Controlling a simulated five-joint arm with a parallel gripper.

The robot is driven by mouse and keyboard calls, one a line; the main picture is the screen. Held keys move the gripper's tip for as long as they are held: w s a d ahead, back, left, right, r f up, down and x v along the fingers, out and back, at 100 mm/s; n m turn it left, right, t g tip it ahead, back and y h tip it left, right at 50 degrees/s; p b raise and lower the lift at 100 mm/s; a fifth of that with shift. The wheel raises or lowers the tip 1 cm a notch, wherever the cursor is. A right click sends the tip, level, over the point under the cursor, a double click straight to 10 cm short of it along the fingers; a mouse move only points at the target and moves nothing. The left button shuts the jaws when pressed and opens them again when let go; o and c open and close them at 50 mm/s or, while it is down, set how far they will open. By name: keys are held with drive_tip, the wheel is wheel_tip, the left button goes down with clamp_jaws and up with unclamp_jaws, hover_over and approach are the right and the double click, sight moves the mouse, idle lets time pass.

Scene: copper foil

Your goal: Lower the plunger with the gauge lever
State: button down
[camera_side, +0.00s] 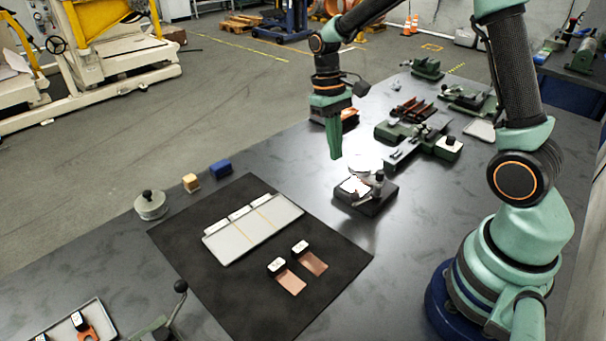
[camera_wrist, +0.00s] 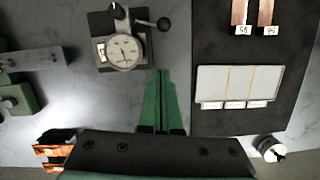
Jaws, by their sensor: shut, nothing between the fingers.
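The thickness gauge (camera_side: 372,201) stands on a dark block right of the mat, in the middle of the table. In the wrist view its round white dial (camera_wrist: 124,52) faces up, with the dark-knobbed lever (camera_wrist: 163,24) sticking out to the right. Whether the plunger is up or down is too small to tell. My green gripper (camera_side: 335,157) is shut and empty, pointing down above the table near the gauge, apart from it. In the wrist view my gripper's fingertips (camera_wrist: 161,72) lie right of the dial and below the lever knob. Two copper foil strips (camera_side: 291,282) with white tags lie on the mat.
The black mat (camera_side: 190,243) holds a pale three-section tray (camera_side: 231,247). A round knobbed weight (camera_side: 150,205) and small yellow and blue blocks (camera_side: 220,168) stand beyond it. Green fixtures (camera_side: 427,69) crowd the table's far end. Bare table lies between mat and gauge.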

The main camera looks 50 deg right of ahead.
sight(355, 200)
drive_tip(key=shift+s+a+f, duration=0.2)
drive_tip(key=shift+s+f, duration=0.95)
drive_tip(key=shift+f, duration=0.3)
drive_tip(key=shift+s+a+f, duration=0.15)
drive_tip(key=shift+s+f, duration=1)
drive_tip(key=shift+f, duration=0.25)
drive_tip(key=shift+s+a+n, duration=0.25)
drive_tip(key=shift+s+n, duration=0.15)
drive_tip(key=shift+n, duration=0.3)
drive_tip(key=s+n, duration=0.2)
drive_tip(key=n, duration=0.1)
drive_tip(key=shift+a, duration=0.4)
drive_tip(key=shift+s+a, duration=0.1)
drive_tip(key=shift+s, duration=0.95)
drive_tip(key=shift+s+d, duration=0.2)
drive_tip(key=shift+s, duration=0.95)
